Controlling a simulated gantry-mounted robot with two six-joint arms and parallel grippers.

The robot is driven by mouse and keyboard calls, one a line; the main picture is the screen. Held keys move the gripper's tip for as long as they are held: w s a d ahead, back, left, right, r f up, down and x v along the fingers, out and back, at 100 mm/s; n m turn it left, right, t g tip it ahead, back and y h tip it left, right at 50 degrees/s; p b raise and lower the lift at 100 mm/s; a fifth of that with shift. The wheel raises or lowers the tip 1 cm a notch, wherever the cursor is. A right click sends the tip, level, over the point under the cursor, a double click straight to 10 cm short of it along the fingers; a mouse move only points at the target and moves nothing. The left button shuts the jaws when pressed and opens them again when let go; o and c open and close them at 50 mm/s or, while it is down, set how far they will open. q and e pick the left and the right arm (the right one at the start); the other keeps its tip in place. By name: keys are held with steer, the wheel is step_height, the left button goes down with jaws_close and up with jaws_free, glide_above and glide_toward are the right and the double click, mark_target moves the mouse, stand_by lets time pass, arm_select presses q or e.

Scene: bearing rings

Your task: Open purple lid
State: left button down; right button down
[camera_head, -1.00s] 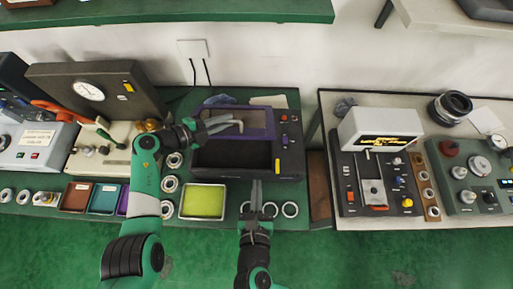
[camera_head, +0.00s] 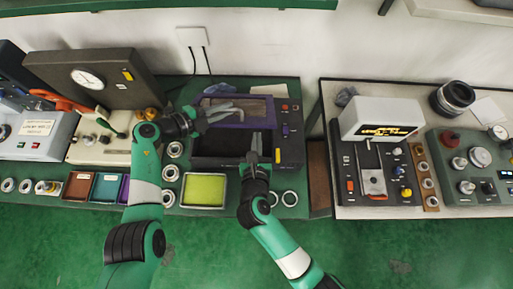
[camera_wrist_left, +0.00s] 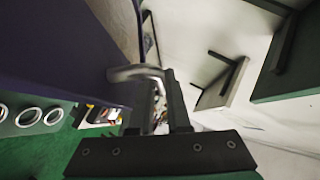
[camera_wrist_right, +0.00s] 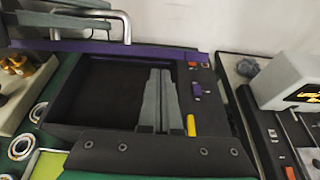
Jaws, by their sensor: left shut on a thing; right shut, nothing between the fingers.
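The purple lid (camera_head: 268,112) with its window panel stands raised at the back of the dark box (camera_head: 212,162), whose inside is uncovered. A bent metal handle (camera_head: 228,107) is on the lid. My left gripper (camera_head: 222,112) is shut on this handle; the left wrist view shows the handle (camera_wrist_left: 137,73) at the fingers beside the purple lid (camera_wrist_left: 60,60). My right gripper (camera_head: 257,136) is shut and empty, over the right part of the box opening. In the right wrist view, the lid's purple lower edge (camera_wrist_right: 160,47) lies beyond its fingertips (camera_wrist_right: 161,75).
A yellow-green tray (camera_head: 204,190) stands in front of the box. Metal rings (camera_head: 290,198) lie near the table's front edge. A gauge panel (camera_head: 88,79) stands at the left. A gap separates this table from the right table with a white-topped machine (camera_head: 381,120).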

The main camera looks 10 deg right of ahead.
arm_select(q)
steer(key=shift+f, duration=0.1)
arm_select(e)
steer(key=shift+w+r, duration=0.1)
steer(key=shift+r, duration=0.1)
